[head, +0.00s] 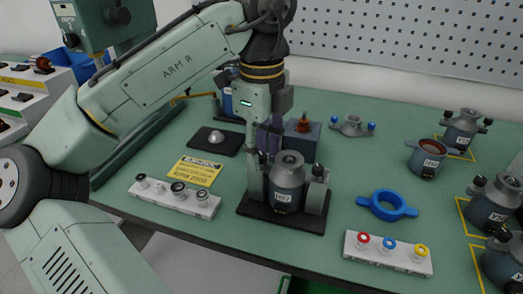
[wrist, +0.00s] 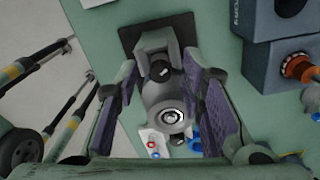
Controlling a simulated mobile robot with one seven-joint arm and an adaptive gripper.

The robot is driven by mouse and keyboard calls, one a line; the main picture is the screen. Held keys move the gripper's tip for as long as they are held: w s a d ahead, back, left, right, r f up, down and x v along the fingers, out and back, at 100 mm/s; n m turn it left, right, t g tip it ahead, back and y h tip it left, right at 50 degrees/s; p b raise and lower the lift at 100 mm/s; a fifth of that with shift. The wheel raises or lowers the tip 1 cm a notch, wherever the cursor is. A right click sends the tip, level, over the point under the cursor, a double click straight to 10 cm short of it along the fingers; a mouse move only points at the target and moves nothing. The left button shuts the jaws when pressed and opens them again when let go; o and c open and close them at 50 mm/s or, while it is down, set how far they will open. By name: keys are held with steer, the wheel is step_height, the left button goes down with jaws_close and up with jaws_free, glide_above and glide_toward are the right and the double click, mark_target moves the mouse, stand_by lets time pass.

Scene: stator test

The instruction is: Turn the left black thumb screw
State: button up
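A clamp fixture stands on a black base plate (head: 256,212) at the middle of the bench, holding a grey stator housing (head: 288,180) between two posts. The left black thumb screw (head: 263,158) tops the left post, partly hidden by my gripper (head: 261,148) in the head view. The right black thumb screw (head: 318,170) tops the other post. In the wrist view, one black thumb screw (wrist: 160,71) lies between the fingertips of my gripper (wrist: 160,68). The purple-padded fingers are apart, with visible gaps beside the screw. Contact cannot be seen.
A white block with black-ringed gauges (head: 175,200) is left of the fixture. A blue ring (head: 387,205) and a white block with coloured rings (head: 388,254) are right. A blue-grey box (head: 303,138) stands close behind. Several housings line the far right.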

steer(key=shift+f, duration=0.1)
steer(key=shift+c, duration=0.2)
jaws_close()
stand_by(0.4)
